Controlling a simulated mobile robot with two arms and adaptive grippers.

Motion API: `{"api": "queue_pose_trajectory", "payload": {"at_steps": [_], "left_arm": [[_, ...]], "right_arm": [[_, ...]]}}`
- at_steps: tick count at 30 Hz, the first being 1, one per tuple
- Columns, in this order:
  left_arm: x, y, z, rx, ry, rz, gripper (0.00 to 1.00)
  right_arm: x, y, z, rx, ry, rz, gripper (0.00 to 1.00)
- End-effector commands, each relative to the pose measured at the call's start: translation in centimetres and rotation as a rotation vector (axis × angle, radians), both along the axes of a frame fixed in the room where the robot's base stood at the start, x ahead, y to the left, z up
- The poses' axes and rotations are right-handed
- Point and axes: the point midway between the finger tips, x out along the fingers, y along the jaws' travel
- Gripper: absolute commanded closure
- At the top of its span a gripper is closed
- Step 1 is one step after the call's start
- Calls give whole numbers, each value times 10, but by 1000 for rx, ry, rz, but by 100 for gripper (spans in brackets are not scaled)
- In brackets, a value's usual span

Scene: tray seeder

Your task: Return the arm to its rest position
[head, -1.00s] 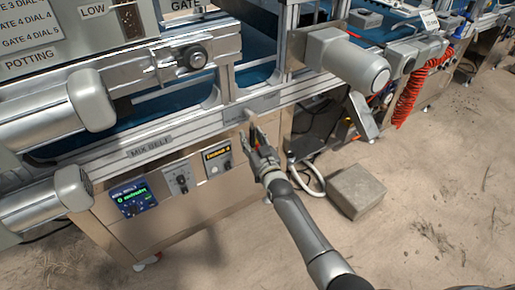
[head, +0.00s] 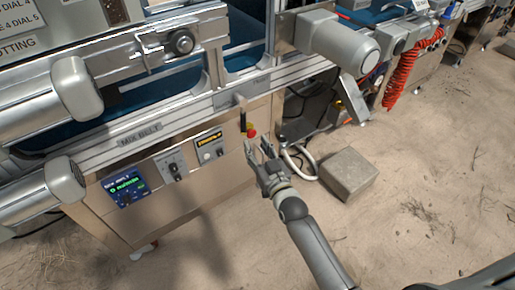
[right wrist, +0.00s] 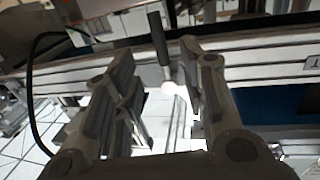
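My right arm reaches in from the lower right of the head view. Its gripper (head: 257,145) is in front of the panel's right end, just below a red button (head: 252,133) with yellow around it. A dark upright lever handle (head: 242,113) stands above the button. In the right wrist view the gripper (right wrist: 157,58) has its two fingers apart with nothing held. A dark handle (right wrist: 158,38) shows beyond the gap, apparently clear of the fingers. My left gripper is not in view.
The control panel carries a lit screen (head: 127,188) and a selector switch (head: 175,168) under the MIX BELT rail (head: 140,140). A grey motor (head: 345,45) juts out above. A concrete block (head: 348,174) and a pale hose (head: 300,160) lie right of the gripper. Sandy floor beyond is open.

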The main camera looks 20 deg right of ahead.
Motion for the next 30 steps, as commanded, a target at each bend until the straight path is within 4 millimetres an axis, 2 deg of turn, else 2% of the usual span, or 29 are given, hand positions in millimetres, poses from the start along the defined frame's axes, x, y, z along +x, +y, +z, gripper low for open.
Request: {"api": "queue_pose_trajectory", "payload": {"at_steps": [11, 14, 17, 20, 21, 23, 24, 26, 27, 30], "left_arm": [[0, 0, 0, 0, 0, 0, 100], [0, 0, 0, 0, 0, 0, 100], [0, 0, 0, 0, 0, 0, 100], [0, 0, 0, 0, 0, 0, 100], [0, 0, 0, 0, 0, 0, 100], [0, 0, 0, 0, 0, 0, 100], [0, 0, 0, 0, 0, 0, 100], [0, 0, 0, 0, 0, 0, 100], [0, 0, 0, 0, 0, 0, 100], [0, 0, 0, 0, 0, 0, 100]], "right_arm": [[0, 0, -1, 0, 1, 0, 62], [-4, 0, -12, -6, 33, 4, 62], [-19, -1, -50, -25, 140, 13, 62], [-48, -4, -107, -59, 311, 27, 62], [-65, -6, -134, -74, 394, 33, 62], [-93, -10, -171, -95, 516, 39, 62], [-113, -13, -195, -111, 596, 42, 62], [-145, -19, -227, -133, 714, 45, 62], [-167, -23, -246, -148, 791, 46, 62], [-221, -34, -286, -183, 965, 46, 62]]}}
